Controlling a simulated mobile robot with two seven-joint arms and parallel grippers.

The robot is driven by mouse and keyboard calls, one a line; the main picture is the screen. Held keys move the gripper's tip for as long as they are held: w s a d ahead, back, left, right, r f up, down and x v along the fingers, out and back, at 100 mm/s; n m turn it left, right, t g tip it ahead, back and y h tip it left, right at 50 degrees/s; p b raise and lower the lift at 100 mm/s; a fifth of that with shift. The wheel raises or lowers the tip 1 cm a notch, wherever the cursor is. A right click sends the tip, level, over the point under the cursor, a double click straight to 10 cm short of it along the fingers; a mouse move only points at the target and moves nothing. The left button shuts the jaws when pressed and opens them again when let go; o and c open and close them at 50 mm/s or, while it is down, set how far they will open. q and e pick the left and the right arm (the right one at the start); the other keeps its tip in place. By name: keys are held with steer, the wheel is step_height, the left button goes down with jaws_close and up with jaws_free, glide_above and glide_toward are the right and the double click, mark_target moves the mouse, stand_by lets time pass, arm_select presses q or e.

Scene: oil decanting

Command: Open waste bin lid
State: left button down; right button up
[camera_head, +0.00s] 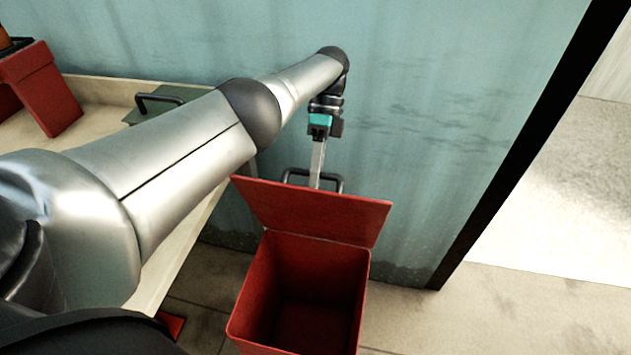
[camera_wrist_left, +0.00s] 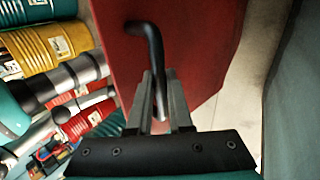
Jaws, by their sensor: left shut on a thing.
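The red waste bin (camera_head: 255,290) stands on the floor with its mouth open and its inside dark. Its red lid (camera_head: 310,212) is raised and tilted up at the back edge, towards the wall. The lid's black handle (camera_head: 335,183) shows just above the lid's upper edge. My left gripper (camera_head: 316,182) reaches down behind the lid and is shut on the handle. In the left wrist view, the fingers (camera_wrist_left: 160,112) close around one leg of the black handle (camera_wrist_left: 150,45) against the red lid (camera_wrist_left: 195,45). My right gripper is not in view.
A teal wall (camera_head: 430,110) rises close behind the bin. A pale bench (camera_head: 100,90) on the left carries a green box (camera_head: 150,108) and a red container (camera_head: 45,90). Open floor lies to the right. The left wrist view shows a yellow drum (camera_wrist_left: 50,40) and other drums.

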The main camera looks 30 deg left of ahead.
arm_select(q)
steer(key=shift+a, duration=0.25)
steer(key=c, duration=1)
jaws_free()
steer(key=shift+o, duration=0.8)
steer(key=shift+d+r, duration=0.1)
steer(key=shift+r, duration=0.1)
step_height(320, 180, up, 20)
steer(key=p, duration=1.9)
